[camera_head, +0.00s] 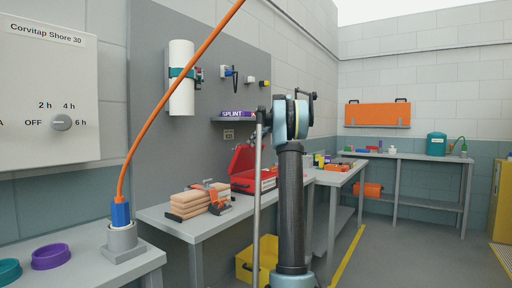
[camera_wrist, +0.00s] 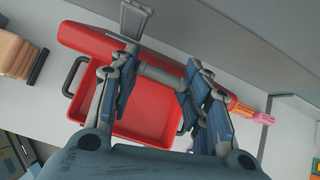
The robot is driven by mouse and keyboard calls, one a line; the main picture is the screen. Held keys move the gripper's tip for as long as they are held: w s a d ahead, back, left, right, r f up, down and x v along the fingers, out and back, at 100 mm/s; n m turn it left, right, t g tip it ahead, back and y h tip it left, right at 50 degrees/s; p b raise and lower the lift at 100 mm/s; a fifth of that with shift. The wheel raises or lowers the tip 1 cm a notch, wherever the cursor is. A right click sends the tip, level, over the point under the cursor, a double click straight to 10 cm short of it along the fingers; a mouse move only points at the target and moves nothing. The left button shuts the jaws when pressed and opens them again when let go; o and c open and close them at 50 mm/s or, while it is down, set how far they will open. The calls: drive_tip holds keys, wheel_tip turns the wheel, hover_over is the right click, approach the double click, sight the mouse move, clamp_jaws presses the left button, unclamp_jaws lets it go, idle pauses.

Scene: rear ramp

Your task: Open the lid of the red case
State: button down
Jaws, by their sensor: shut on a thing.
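The red case sits on the grey bench, its lid (camera_head: 243,158) raised and its base (camera_head: 243,182) below showing an open inside in the head view. In the wrist view the lid (camera_wrist: 85,38) is a red band across the top, and the base (camera_wrist: 135,125) is an open red tray with dark side handles. My gripper (camera_wrist: 155,72) is at the lid's edge, its two blue-grey fingers spread either side of a grey bar and shut on the lid's handle. The exact contact is partly hidden.
Stacked tan blocks (camera_head: 188,203) and an orange tool (camera_head: 218,206) lie left of the case. A shelf with a SPLINT box (camera_head: 232,114) is on the grey wall panel above. A yellow bin (camera_head: 262,258) stands below the bench. Floor on the right is clear.

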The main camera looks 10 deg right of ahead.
drive_tip(key=shift+w+a+r, duration=0.1)
drive_tip(key=shift+w+a, duration=0.1)
drive_tip(key=shift+a, duration=0.1)
drive_tip(key=c, duration=1)
unclamp_jaws()
drive_tip(key=shift+o, duration=0.2)
drive_tip(key=v, duration=1.2)
